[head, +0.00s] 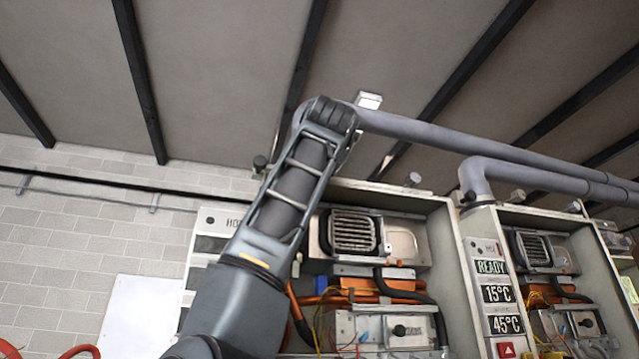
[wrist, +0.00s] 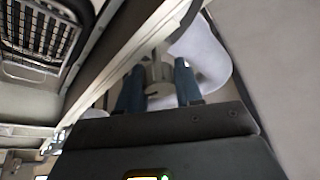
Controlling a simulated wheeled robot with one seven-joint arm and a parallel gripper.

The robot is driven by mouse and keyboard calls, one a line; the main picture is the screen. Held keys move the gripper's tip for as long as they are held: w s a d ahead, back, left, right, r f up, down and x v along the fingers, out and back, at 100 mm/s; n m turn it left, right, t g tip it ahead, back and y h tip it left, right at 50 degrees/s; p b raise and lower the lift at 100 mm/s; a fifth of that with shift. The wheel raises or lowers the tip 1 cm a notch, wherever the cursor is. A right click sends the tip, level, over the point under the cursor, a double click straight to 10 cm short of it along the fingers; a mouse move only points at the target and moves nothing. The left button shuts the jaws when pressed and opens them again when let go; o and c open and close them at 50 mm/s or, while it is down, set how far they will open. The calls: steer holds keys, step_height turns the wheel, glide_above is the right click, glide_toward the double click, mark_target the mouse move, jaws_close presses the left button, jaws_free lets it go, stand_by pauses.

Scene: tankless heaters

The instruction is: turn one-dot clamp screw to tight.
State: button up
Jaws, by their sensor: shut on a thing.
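In the wrist view my gripper (wrist: 157,86) has its two blue fingers closed around a grey, cylindrical clamp screw (wrist: 156,72). The screw sits beside the pale pipe (wrist: 208,62), next to the long top edge of the heater cabinet. No dot mark can be made out on it, so I cannot tell which screw it is or how tight it is. In the head view my arm reaches up to the top of the left heater cabinet (head: 440,230), and my gripper is hidden there behind my own arm.
Grey-lilac pipes (head: 430,132) run above the cabinets under the sloping ceiling. Other knob-like fittings (head: 412,180) stand along the cabinet tops. A second heater (head: 540,250) with a display panel (head: 492,293) reading READY is at the right. The brick wall (head: 80,240) at left leaves free room.

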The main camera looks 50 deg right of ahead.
steer(key=shift+r, duration=0.1)
steer(key=o, duration=0.9)
steer(key=shift+c, duration=0.2)
steer(key=shift+o, duration=0.7)
steer(key=shift+f, duration=0.25)
